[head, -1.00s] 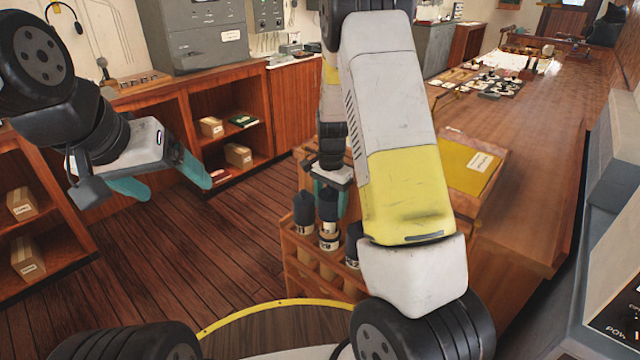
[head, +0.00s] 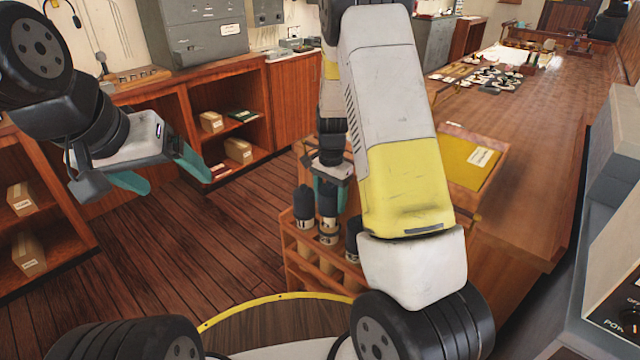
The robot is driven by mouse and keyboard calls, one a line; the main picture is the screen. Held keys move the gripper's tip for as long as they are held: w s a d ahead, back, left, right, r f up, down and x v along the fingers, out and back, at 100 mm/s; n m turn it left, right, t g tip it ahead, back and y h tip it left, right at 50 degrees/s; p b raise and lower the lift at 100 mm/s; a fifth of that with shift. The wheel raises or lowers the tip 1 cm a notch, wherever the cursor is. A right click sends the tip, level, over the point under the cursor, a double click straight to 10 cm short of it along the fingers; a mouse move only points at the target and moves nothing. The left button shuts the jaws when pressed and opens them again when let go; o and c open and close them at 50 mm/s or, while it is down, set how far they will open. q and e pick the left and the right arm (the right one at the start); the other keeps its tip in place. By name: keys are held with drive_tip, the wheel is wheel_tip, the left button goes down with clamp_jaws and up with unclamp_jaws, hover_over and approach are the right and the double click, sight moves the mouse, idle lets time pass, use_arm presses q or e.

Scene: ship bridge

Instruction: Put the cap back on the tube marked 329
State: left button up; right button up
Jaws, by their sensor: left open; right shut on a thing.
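A wooden rack (head: 298,267) holds several tubes below my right arm. A dark-capped tube (head: 303,205) stands at its left, with a pale label. The middle tube (head: 328,238) has a white label, and a dark cap (head: 327,201) sits directly above it, in line with it. My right gripper (head: 329,192), pointing down, is shut on this cap. I cannot tell whether the cap is seated. A third dark-topped tube (head: 353,232) is partly hidden by my arm. The number 329 is not readable. My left gripper (head: 162,176) is open and empty, over the floor at the left.
A long wooden counter (head: 540,150) runs along the right, with a yellow folder (head: 466,163) near the rack. Wooden shelves (head: 230,115) with small boxes stand behind. The wooden floor (head: 185,250) left of the rack is clear.

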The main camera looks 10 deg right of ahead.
drive_tip(key=shift+f, duration=2.05)
idle(1.7)
drive_tip(key=o, duration=1.7)
drive_tip(key=shift+r, duration=3.55)
clamp_jaws()
